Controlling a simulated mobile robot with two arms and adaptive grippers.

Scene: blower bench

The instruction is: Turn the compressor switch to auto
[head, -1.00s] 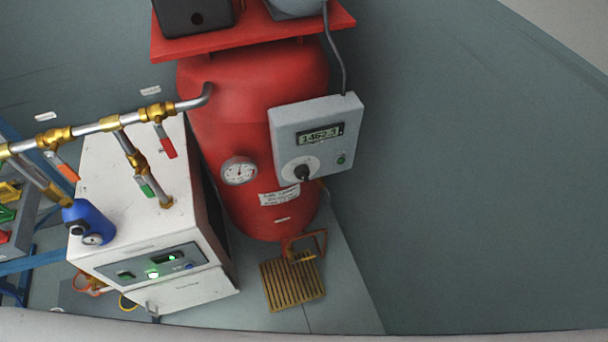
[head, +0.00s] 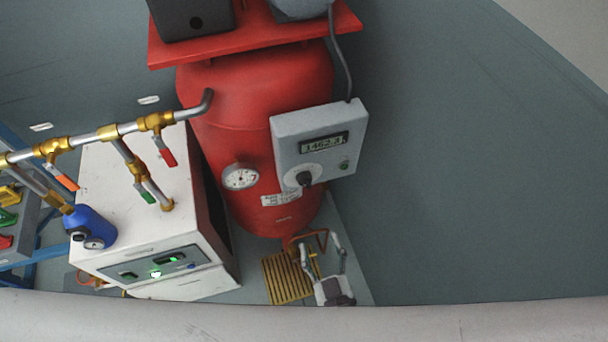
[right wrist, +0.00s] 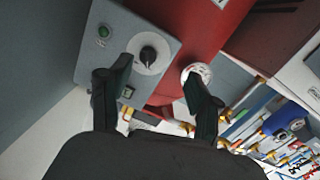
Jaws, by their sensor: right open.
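The grey control box (head: 288,131) is mounted on the front of the red compressor tank (head: 245,95). Its switch is a black knob (head: 304,179) on a round white dial; I cannot read the dial's positions. My right gripper (head: 321,246) is below the box in the head view, open and empty, fingers toward the box. In the right wrist view the knob (right wrist: 148,54) shows beyond and roughly between the open fingertips (right wrist: 157,71), not touching them. My left gripper is not in view.
The box has a lit display (head: 324,142) and a green button (head: 344,165). A pressure gauge (head: 240,177) sits left of it on the tank. A white dryer cabinet (head: 130,215) with pipes and valves stands left. The grey wall at right is clear.

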